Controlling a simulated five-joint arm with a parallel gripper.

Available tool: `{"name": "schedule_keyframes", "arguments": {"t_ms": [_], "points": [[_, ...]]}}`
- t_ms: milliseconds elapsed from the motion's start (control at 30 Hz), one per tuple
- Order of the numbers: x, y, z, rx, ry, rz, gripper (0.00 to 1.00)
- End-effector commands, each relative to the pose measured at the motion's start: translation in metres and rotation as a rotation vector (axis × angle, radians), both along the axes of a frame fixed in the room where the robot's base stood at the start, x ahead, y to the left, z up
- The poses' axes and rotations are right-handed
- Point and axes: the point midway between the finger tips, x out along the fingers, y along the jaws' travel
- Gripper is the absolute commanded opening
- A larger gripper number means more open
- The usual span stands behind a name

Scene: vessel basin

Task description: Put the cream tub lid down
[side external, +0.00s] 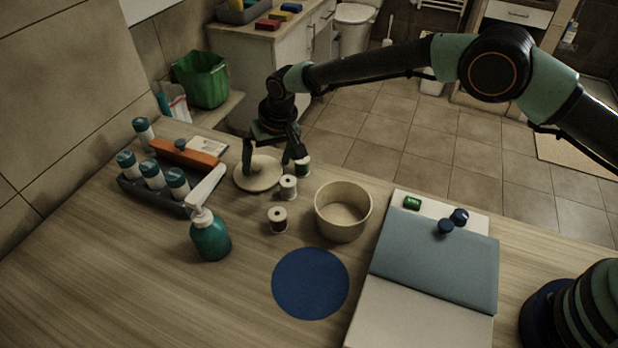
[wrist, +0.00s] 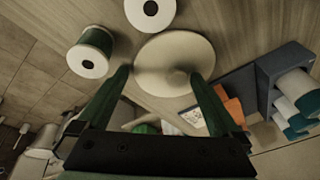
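The cream tub lid (side external: 257,175) lies flat, seemingly on the wooden counter, at the back of the work area. It also shows as a pale disc in the wrist view (wrist: 176,52). My gripper (side external: 273,165) points down at the lid, with one finger over it and the other near its right side. In the wrist view my gripper (wrist: 160,73) has its fingers spread wide, with nothing visibly clamped between them. The open cream tub (side external: 343,224) stands upright and apart, to the right of the lid.
A teal pump bottle (side external: 210,238) and a bottle tray (side external: 135,185) are left. A flat blue disc (side external: 310,284) lies in front.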

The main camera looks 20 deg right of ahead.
Motion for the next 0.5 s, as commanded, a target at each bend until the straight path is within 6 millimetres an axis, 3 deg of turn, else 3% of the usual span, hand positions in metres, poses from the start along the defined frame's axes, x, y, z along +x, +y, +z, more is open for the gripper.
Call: {"name": "schedule_keyframes", "arguments": {"t_ms": [267,500], "points": [[-0.004,-0.003,0.023,0.001,-0.002,0.000,1.00],[-0.015,-0.009,0.064,0.002,-0.003,0.000,1.00]]}}
